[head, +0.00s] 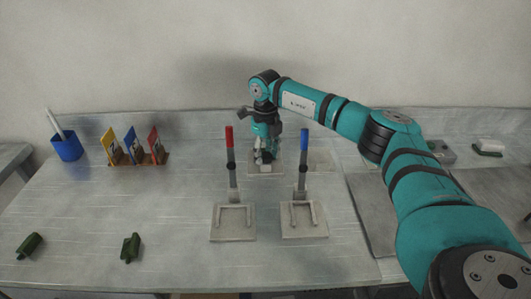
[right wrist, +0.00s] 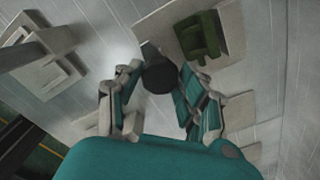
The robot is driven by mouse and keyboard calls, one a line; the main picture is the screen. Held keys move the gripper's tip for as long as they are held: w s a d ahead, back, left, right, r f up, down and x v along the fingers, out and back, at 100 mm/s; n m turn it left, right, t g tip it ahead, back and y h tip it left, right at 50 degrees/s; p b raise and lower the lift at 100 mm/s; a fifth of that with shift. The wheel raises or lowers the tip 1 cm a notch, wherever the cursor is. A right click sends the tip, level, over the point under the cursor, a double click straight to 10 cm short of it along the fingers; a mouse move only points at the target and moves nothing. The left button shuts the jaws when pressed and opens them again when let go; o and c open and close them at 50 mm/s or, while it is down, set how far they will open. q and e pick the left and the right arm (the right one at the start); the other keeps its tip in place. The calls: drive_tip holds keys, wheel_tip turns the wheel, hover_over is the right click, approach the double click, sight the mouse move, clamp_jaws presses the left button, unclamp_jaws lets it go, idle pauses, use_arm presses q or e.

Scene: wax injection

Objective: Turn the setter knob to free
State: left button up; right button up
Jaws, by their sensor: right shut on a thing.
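My right gripper (head: 264,158) points down at the back middle of the bench, over a pale base plate (head: 256,171). In the right wrist view its fingers (right wrist: 160,76) are closed around a dark round knob (right wrist: 158,76), which I take to be the setter knob. The gripper hides the knob in the head view. I cannot read any marking that tells the knob's setting. A green piece (right wrist: 203,37) on a pale plate lies beside the knob in the right wrist view. My left gripper is not in view.
A red-topped post (head: 230,150) and a blue-topped post (head: 304,150) stand in front of my right gripper. Coloured cards (head: 131,145) and a blue cup (head: 67,147) stand at left. Green pieces (head: 131,248) (head: 29,245) lie at front left. The left middle is clear.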

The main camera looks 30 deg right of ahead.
sight(266, 155)
idle(0.4)
drive_tip(key=o, duration=1.2)
wheel_tip(266, 155, up, 12)
drive_tip(key=shift+r, duration=0.1)
